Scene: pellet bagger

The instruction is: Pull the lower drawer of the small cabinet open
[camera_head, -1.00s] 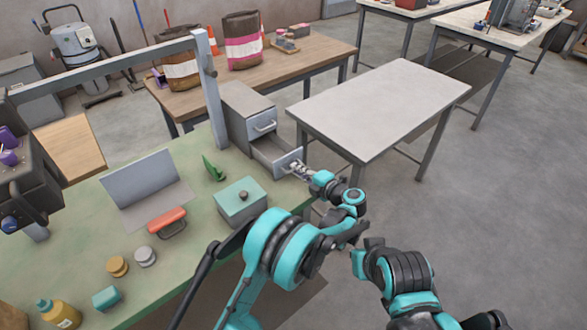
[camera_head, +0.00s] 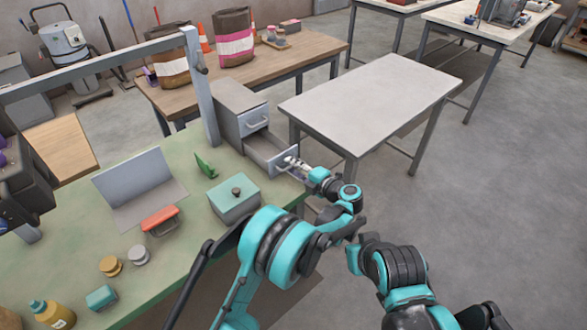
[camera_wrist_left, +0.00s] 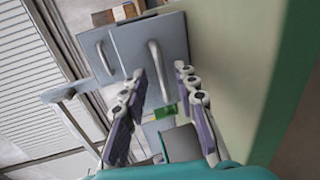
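The small grey cabinet (camera_head: 232,101) stands at the far right edge of the green bench. Its upper drawer (camera_head: 252,122) is shut. Its lower drawer (camera_head: 260,148) stands out from the cabinet, its inside visible. My left gripper (camera_head: 291,162) is at the lower drawer's front. In the left wrist view, the left gripper (camera_wrist_left: 160,80) has its fingers spread apart, with the lower drawer's bar handle (camera_wrist_left: 155,68) in line between the fingertips. I see no clear contact with the handle. My right arm shows at the lower right, but its gripper is not visible.
On the green bench (camera_head: 75,225) are a teal box (camera_head: 235,203), a red-handled item (camera_head: 160,219) and a grey post (camera_head: 201,90). A bare pale table (camera_head: 370,100) stands right of the cabinet. Floor is free in front of the drawer.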

